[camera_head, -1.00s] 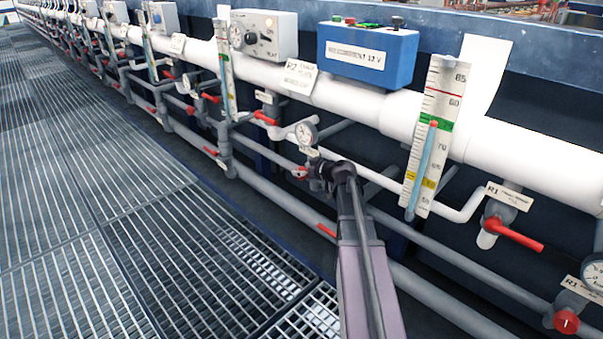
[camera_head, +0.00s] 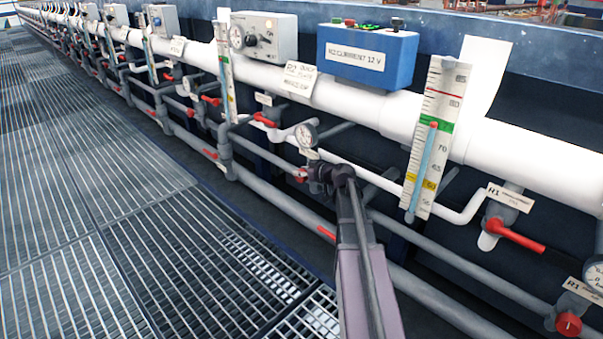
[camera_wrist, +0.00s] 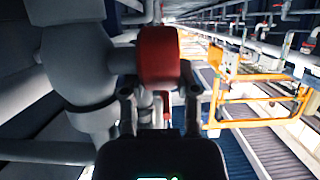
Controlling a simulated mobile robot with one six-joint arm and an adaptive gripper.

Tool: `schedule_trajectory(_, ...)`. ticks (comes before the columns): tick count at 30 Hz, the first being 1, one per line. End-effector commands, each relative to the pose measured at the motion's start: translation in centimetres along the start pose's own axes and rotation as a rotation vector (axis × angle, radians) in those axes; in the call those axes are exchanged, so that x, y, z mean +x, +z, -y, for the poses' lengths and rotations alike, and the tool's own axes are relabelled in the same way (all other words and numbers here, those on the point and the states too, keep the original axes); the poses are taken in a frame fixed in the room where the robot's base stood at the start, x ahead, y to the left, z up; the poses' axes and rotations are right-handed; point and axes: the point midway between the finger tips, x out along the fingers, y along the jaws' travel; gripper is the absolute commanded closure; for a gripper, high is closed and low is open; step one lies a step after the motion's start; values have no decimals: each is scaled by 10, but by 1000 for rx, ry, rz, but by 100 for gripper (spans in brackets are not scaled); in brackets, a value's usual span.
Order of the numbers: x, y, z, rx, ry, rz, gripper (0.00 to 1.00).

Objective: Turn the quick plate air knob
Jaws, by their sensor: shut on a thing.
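A red knob (camera_head: 300,174) sits on a grey pipe below a small round gauge (camera_head: 305,136). My gripper (camera_head: 311,176) is at this knob, with the dark arm coming up from the bottom of the head view. In the wrist view the red knob (camera_wrist: 158,56) is large and stands between the two fingers of my gripper (camera_wrist: 158,75), which is shut on it. A grey valve body (camera_wrist: 80,70) is beside it on the left. In the head view most of the knob is hidden behind the gripper.
A tall scale tube (camera_head: 437,130) and a red lever valve (camera_head: 515,239) are to the right. Another red knob (camera_head: 568,325) is at the lower right. A blue box (camera_head: 366,58) stands above the white pipe. The grating floor (camera_head: 110,215) is clear at left.

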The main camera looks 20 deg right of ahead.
Motion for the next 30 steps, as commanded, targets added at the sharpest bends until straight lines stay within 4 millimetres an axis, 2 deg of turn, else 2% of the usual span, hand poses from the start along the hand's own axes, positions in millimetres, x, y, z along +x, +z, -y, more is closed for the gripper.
schedule_trajectory(15, -1, 5, 2, 2, -4, -209, 100)
schedule_trajectory(27, -3, 2, 2, 1, -4, -230, 100)
schedule_trajectory(28, -3, 2, 2, 1, -4, -230, 54)
schedule_trajectory(30, -3, 2, 2, 1, -4, -230, 33)
